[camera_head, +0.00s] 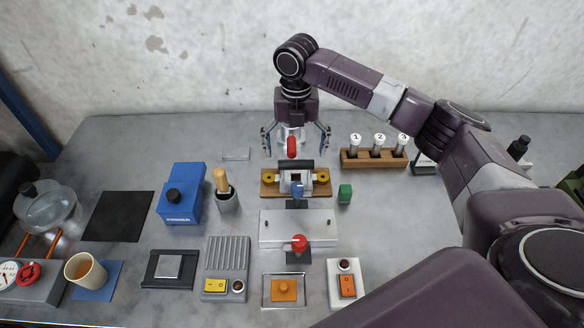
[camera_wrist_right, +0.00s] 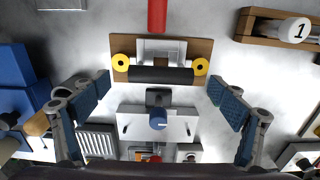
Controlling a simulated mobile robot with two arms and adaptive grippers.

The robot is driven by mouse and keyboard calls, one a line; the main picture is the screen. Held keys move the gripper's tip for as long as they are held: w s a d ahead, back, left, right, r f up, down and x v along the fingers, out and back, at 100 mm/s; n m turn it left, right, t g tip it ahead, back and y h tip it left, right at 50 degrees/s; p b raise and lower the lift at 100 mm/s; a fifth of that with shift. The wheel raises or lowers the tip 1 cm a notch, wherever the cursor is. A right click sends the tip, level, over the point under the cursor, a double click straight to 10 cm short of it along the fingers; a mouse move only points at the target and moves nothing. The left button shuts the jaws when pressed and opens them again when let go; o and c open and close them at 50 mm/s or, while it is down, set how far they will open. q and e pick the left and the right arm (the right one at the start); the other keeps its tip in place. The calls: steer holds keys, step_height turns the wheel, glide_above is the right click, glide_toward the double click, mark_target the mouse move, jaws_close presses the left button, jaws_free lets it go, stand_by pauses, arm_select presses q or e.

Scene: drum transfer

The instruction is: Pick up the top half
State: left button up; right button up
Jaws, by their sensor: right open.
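My right gripper (camera_head: 296,150) hangs fingers-down at the back middle of the table, open and empty. Its two fingers show wide apart in the right wrist view (camera_wrist_right: 160,90). Between and below them is a fixture with a wooden base (camera_head: 267,188), two yellow knobs (camera_wrist_right: 200,66), a grey block (camera_wrist_right: 150,45) and a black roller (camera_wrist_right: 160,75). A red cylinder (camera_head: 292,148) shows between the fingers in the head view and at the top of the wrist view (camera_wrist_right: 157,14). I cannot tell which part is the top half. My left gripper is not in view.
A blue box (camera_head: 181,195) stands left.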

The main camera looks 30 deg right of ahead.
mark_target(297, 163)
steer(key=shift+s+f, duration=0.2)
steer(key=shift+f, duration=0.2)
steer(key=shift+s+f+p, duration=0.15)
steer(key=shift+f+p, duration=0.3)
steer(key=shift+f, duration=0.15)
steer(key=shift+s+f+p, duration=0.15)
steer(key=shift+f+p, duration=0.3)
steer(key=shift+f, duration=0.15)
steer(key=shift+w+f, duration=0.2)
steer(key=shift+f, duration=1.1)
steer(key=c, duration=0.7)
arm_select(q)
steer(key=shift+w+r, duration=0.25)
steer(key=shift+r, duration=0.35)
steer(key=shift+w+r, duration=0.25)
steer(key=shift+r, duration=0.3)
arm_select(e)
steer(key=shift+r, duration=0.1)
steer(key=c, duration=1)
